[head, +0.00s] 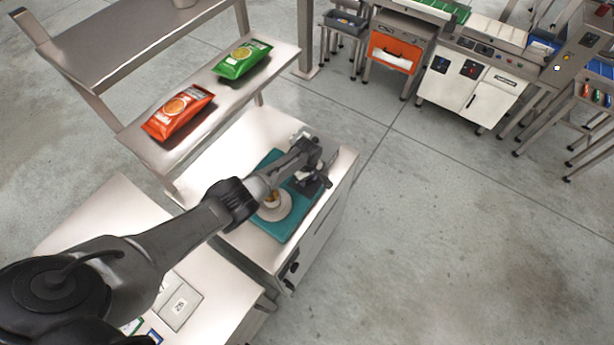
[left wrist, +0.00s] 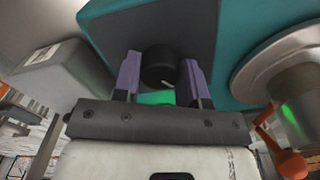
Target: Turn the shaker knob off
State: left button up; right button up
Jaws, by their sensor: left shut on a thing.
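The shaker (head: 283,232) is a teal unit on the white cabinet, with a round pale plate (head: 268,215) bearing a small vessel (head: 271,200). In the left wrist view its teal body (left wrist: 237,45) and dark panel (left wrist: 175,20) show. The shaker knob (left wrist: 158,67) is black with a pale pointer mark. My left gripper (head: 314,182) is at the panel; in the left wrist view its purple fingers (left wrist: 160,76) stand on both sides of the knob, shut on it. A lit green patch (left wrist: 157,97) shows just below the knob. The head view hides the knob. My right gripper is not in view.
A shelf above the cabinet holds an orange packet (head: 179,113) and a green packet (head: 241,60). A grey box (left wrist: 60,80) stands beside the shaker in the left wrist view. Open floor (head: 450,220) lies right of the cabinet. Other work stations stand at the back right.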

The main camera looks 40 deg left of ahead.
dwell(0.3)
pick_arm(q)
jog(key=o, duration=0.9)
jog(key=shift+o, duration=0.2)
notch_tip(320, 180, up, 6)
jog(key=p, duration=0.2)
jog(key=shift+f+p, duration=0.25)
jog(key=shift+p, duration=0.1)
notch_tip(320, 180, up, 8)
jog(key=shift+r+p, duration=0.15)
jog(key=shift+p, duration=0.2)
